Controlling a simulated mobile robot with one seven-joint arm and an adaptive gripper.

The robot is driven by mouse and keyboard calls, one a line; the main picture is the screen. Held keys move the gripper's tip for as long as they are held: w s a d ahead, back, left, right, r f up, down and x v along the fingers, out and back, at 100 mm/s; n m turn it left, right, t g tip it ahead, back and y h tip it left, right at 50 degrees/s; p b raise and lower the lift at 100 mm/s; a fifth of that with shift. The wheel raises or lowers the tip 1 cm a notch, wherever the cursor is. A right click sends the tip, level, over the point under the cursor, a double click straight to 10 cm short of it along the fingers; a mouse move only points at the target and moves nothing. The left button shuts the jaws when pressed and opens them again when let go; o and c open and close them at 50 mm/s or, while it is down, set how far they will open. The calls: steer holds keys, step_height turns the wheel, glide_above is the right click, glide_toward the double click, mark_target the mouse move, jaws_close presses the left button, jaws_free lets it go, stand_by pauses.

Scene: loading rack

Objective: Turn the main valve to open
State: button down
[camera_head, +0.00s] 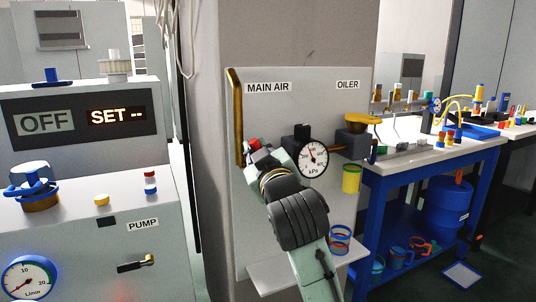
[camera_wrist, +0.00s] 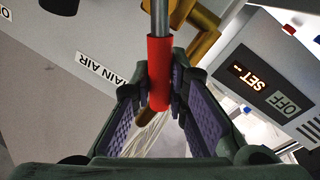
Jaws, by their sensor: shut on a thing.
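The main air valve has a lever with a red grip sleeve, which shows in the wrist view (camera_wrist: 159,72) at the end of a grey metal rod. My gripper (camera_wrist: 160,98) has its two purple-padded fingers closed around the lower part of this sleeve. In the head view a bit of the red grip (camera_head: 254,143) shows just past my gripper (camera_head: 261,153), below the MAIN AIR label (camera_head: 268,87). My wrist and arm hide most of the valve body there.
A brass pipe (camera_head: 236,118) runs down the panel's left edge. A kPa gauge (camera_head: 311,158) and the oiler with its yellow handle (camera_head: 358,119) are close on the right. The pump cabinet (camera_head: 80,240) stands left, a blue workbench (camera_head: 440,160) right.

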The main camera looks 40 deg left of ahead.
steer(key=shift+s+a+f+n+g+y+b, duration=0.3)
steer(key=shift+f+n+b, duration=0.65)
steer(key=shift+n, duration=1.15)
steer(key=shift+s+a+f+n+g+y+b, duration=0.1)
steer(key=shift+s+f+n+g+y+b, duration=0.45)
steer(key=shift+n+b, duration=1.1)
steer(key=shift+s+a+f+n+g+y+b, duration=0.2)
steer(key=shift+s+f+n+b, duration=0.55)
steer(key=shift+n, duration=1.8)
steer(key=shift+w+f, duration=0.1)
steer(key=shift+w, duration=0.1)
steer(key=c, duration=1.6)
jaws_free()
steer(key=shift+o, duration=0.2)
steer(key=shift+d, duration=0.1)
steer(key=v, duration=1.2)
steer(key=shift+f, duration=0.15)
